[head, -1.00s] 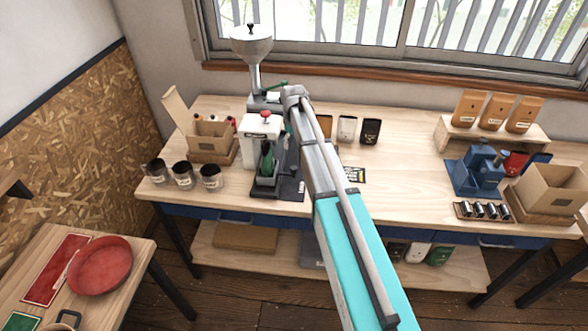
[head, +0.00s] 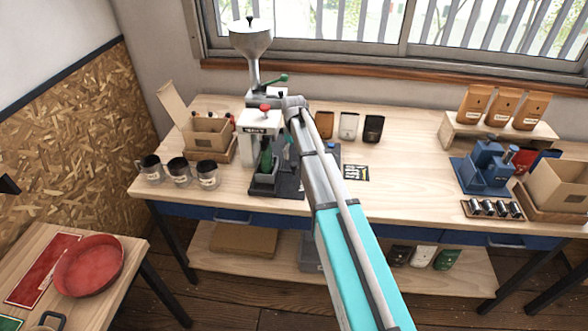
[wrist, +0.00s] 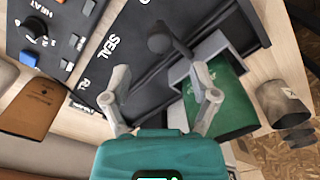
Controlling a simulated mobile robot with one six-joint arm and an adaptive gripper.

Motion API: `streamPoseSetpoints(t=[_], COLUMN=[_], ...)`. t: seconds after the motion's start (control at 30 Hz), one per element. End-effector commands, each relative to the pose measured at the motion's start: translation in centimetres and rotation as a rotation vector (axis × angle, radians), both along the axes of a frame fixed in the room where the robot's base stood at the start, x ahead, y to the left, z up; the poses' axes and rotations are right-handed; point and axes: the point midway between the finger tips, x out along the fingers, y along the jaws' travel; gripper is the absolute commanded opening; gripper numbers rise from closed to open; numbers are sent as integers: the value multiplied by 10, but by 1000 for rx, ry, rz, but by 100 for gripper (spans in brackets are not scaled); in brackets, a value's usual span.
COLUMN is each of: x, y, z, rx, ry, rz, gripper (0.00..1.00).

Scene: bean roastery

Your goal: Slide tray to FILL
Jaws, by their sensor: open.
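In the wrist view, a grey tray (wrist: 180,72) holds a green bag (wrist: 220,98) on a dark base plate (wrist: 125,35) marked SEAL. A second label on the plate is only partly readable. A dark round knob (wrist: 160,38) on a stalk stands beside the tray. My gripper (wrist: 164,78) is open; its fingers are spread on either side of the knob's stalk area, and I cannot tell whether they touch anything. In the head view the green bag (head: 265,161) sits low in the white-topped machine (head: 259,124); my arm hides the fingertips and part of the base.
Several dark cups (head: 179,172) and a cardboard box (head: 207,132) stand left of the machine. A funnel-topped grinder (head: 251,42) stands behind it. A control panel marked HEAT (wrist: 48,30) lies close to the gripper.

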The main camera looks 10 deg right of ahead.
Motion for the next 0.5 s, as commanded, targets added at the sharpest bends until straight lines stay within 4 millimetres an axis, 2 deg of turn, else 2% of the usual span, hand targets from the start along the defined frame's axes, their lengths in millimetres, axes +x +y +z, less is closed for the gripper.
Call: streamPoseSetpoints(t=[0.03, 0.5], x=[0, 0], y=[0, 0], z=[-8, -43], rx=[0, 0], ry=[0, 0], rz=[0, 0], gripper=[77, 77])
